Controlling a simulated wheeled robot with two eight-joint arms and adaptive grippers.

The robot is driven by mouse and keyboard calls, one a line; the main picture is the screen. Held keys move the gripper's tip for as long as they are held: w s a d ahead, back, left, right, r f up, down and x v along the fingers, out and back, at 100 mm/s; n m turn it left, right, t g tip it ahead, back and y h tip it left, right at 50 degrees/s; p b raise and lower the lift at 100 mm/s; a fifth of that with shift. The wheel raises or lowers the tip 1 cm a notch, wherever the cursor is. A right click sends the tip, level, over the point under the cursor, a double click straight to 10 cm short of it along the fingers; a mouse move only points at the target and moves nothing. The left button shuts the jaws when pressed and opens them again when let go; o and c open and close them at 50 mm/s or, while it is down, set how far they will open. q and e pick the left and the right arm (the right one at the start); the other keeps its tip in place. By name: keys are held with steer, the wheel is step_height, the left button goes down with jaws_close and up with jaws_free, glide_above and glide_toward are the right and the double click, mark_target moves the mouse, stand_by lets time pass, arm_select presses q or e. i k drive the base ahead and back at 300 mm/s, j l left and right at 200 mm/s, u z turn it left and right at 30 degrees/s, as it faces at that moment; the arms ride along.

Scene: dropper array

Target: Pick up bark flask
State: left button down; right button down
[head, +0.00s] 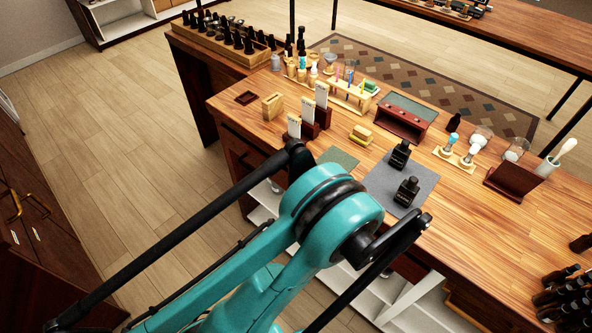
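Two dark square flasks with black caps stand on a grey mat (424,181) on the wooden table. One flask (400,155) is towards the back of the mat, and the other flask (406,192) is nearer to me. Their labels are too small to read, so I cannot tell which, if either, is the bark flask. A teal arm of mine reaches up from the lower left, in front of the table's near edge. No gripper fingers show in the head view.
The wooden table (480,235) has bare room right of the mat. Several dark bottles (566,296) cluster at the lower right. White card holders (321,95) stand left.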

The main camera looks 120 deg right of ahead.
mark_target(408, 191)
steer(key=z, duration=2.65)
